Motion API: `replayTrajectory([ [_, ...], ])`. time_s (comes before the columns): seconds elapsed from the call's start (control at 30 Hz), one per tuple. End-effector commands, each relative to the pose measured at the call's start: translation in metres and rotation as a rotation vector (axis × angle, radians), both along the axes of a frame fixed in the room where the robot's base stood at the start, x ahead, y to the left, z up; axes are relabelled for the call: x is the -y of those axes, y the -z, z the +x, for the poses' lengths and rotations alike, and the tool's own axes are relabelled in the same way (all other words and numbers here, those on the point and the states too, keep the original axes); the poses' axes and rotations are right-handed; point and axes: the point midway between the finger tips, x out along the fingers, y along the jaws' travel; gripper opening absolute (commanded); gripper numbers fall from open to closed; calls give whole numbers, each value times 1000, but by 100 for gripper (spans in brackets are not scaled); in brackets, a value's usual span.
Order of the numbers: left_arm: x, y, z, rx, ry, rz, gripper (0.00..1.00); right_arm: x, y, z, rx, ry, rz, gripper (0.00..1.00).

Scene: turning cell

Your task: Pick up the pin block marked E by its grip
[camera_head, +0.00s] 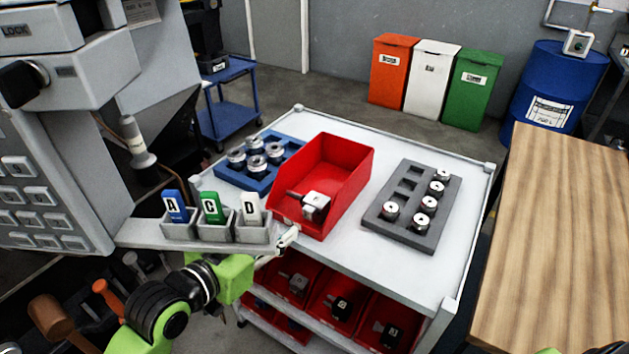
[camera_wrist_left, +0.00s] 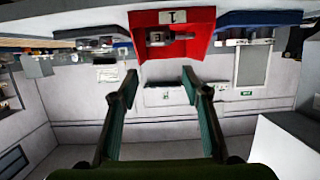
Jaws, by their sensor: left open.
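A silver block (camera_head: 316,204) with a dark grip pointing left sits near the front of the open red bin (camera_head: 350,165) on the cart top. In the left wrist view, which is upside down, a block (camera_wrist_left: 160,37) shows in the bin (camera_wrist_left: 205,22); I cannot read its letter surely. My left gripper (camera_head: 289,238) is just in front of the bin's near wall, below the block, apart from it. In the left wrist view its two fingers (camera_wrist_left: 158,82) are spread with nothing between them. My right gripper is not in view.
Card holders (camera_head: 252,234) with cards A, C and D stand left of my left gripper. A blue tray (camera_head: 226,174) and a dark tray (camera_head: 402,238) with metal parts flank the bin. Lower red bins (camera_head: 345,322) hold more blocks. A wooden table (camera_head: 560,230) stands right.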

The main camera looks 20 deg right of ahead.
Motion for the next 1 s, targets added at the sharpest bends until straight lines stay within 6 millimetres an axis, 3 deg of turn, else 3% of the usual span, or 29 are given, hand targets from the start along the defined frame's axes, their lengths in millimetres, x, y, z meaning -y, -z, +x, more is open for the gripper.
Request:
replayTrajectory([
  [0.03, 0, -9, 0, -18, 9, 28, 43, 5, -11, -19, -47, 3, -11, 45],
  [0.1, -1, -7, -2, -39, 18, 56, 43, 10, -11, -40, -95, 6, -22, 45],
  [0.23, 1, -2, -1, -61, 27, 81, 43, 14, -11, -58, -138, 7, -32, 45],
  [0.63, 48, 23, 35, -62, 27, 80, 43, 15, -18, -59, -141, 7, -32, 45],
  [1.0, 66, 33, 49, -60, 26, 81, 43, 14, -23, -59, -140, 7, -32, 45],
])
